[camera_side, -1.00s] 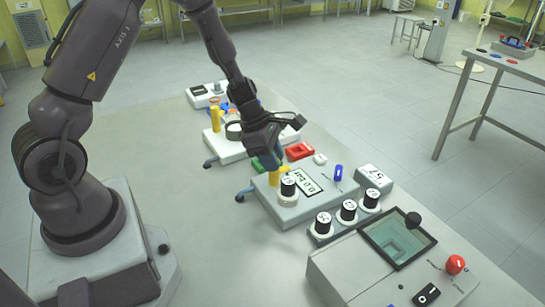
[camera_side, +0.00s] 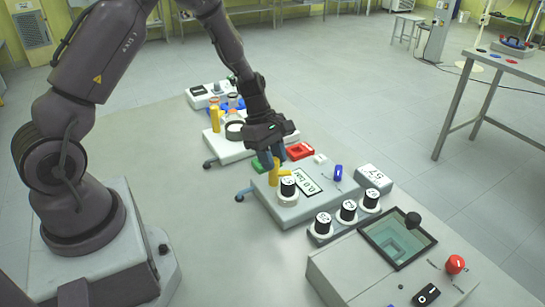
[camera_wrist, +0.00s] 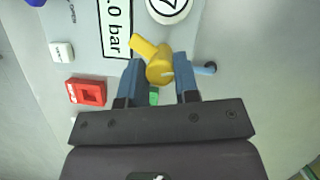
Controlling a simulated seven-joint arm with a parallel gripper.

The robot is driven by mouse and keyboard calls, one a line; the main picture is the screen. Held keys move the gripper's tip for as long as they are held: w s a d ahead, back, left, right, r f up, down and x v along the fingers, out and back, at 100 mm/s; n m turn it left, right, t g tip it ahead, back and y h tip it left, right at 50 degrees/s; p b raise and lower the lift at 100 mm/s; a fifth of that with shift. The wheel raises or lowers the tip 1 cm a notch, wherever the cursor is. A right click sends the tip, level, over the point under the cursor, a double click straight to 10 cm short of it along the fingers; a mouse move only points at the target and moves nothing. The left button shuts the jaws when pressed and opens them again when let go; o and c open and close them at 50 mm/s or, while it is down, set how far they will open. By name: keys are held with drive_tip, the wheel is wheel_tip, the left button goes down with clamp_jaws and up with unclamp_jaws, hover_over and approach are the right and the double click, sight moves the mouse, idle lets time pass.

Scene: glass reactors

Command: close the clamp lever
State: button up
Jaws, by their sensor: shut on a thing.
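A yellow lever on a post stands on the near grey-white box; it shows in the side view (camera_side: 275,175) and in the wrist view (camera_wrist: 158,66). I cannot tell from a label whether it is the clamp lever. My gripper (camera_side: 269,160) reaches down to it from above. In the wrist view, my gripper's blue fingers (camera_wrist: 160,75) stand on either side of the yellow post and are shut on it. The yellow arm points up and left there, toward the "0.0 bar" display (camera_wrist: 116,28). The far side of the post is hidden.
A blue knob (camera_side: 338,172), a red part (camera_side: 300,151) and a white button (camera_side: 320,158) are close by. Several knobs line the right. A second unit (camera_side: 234,150) stands behind; the table's left side is clear.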

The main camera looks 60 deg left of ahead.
drive_tip(key=m+g, duration=0.2)
drive_tip(key=m, duration=0.4)
drive_tip(key=shift+w, duration=0.1)
drive_tip(key=m+g+y, duration=0.1)
drive_tip(key=m+g, duration=0.1)
drive_tip(key=m, duration=0.3)
drive_tip(key=shift+m, duration=0.4)
drive_tip(key=o, duration=0.9)
drive_tip(key=shift+w, duration=0.1)
drive_tip(key=shift+r, duration=0.15)
drive_tip(key=v, duration=1.2)
drive_tip(key=shift+w+r, duration=0.3)
drive_tip(key=shift+r, duration=0.05)
